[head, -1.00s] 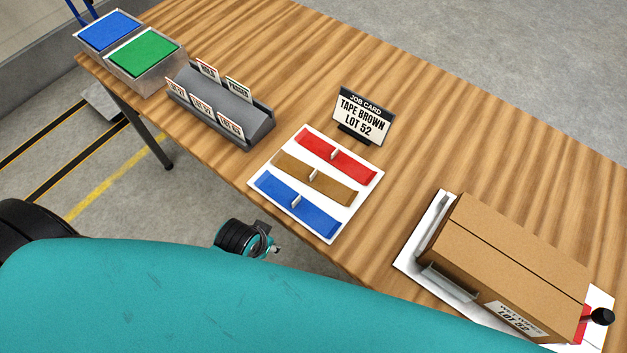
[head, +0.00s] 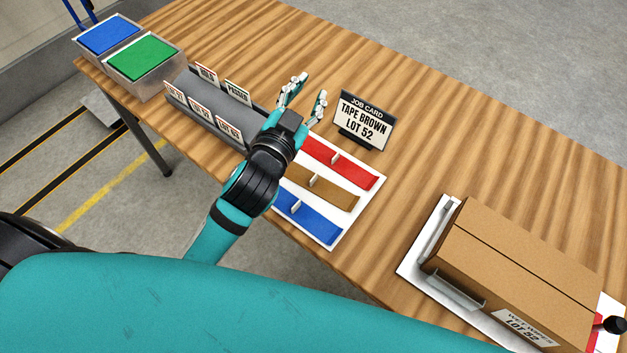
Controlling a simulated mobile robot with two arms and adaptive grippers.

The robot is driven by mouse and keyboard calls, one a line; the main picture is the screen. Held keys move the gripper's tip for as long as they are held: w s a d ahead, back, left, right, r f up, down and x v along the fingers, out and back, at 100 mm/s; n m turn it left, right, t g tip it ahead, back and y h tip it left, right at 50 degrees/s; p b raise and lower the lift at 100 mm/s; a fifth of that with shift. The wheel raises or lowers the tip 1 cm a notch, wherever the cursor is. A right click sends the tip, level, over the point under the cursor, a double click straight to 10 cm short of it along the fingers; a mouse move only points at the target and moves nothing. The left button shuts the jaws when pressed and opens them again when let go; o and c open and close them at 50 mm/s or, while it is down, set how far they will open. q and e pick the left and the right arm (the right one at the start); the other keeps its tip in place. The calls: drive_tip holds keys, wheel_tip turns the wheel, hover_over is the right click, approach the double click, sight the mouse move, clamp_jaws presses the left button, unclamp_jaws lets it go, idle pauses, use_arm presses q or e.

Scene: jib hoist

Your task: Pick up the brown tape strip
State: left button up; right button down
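The brown tape strip (head: 335,194) lies on a white board (head: 368,204) on the table, between a red strip (head: 352,172) above it and a blue strip (head: 318,225) below it. A small pale tab stands up on each strip. My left gripper (head: 307,97) reaches over the upper left of the board, with its fingers spread apart and nothing between them. It is beyond the red strip, beside the job card, and not touching the brown strip. My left wrist hides the left ends of the strips. My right gripper is not in view.
A job card (head: 363,120) reading "TAPE BROWN LOT 52" stands behind the board. A grey card rack (head: 230,99) and blue and green bins (head: 142,56) are at left. A brown carton (head: 515,260) sits at right. Bare table lies beyond the card.

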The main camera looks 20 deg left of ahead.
use_arm(q)
drive_tip(key=d+r+m+t+h, duration=0.3)
drive_tip(key=d+r+m+h, duration=0.75)
drive_tip(key=r, duration=0.35)
drive_tip(key=s+d+m+g+h, duration=0.9)
drive_tip(key=s+d+m+g, duration=0.25)
drive_tip(key=m+g, duration=0.95)
drive_tip(key=m+y, duration=0.3)
drive_tip(key=y, duration=1.8)
hover_over(312, 179)
wheel_tip(312, 179, down, 17)
drive_tip(key=shift+n, duration=0.25)
drive_tip(key=f, duration=0.3)
drive_tip(key=f+p, duration=0.1)
drive_tip(key=f, duration=0.6)
drive_tip(key=shift+w+a+f, duration=0.25)
drive_tip(key=shift+a, duration=0.1)
drive_tip(key=f, duration=0.1)
drive_tip(key=f+p, duration=0.1)
drive_tip(key=f, duration=0.3)
drive_tip(key=shift+s+d+f+p, duration=0.15)
drive_tip(key=shift+s+d+p, duration=0.2)
drive_tip(key=shift+p, duration=0.05)
drive_tip(key=shift+f, duration=0.4)
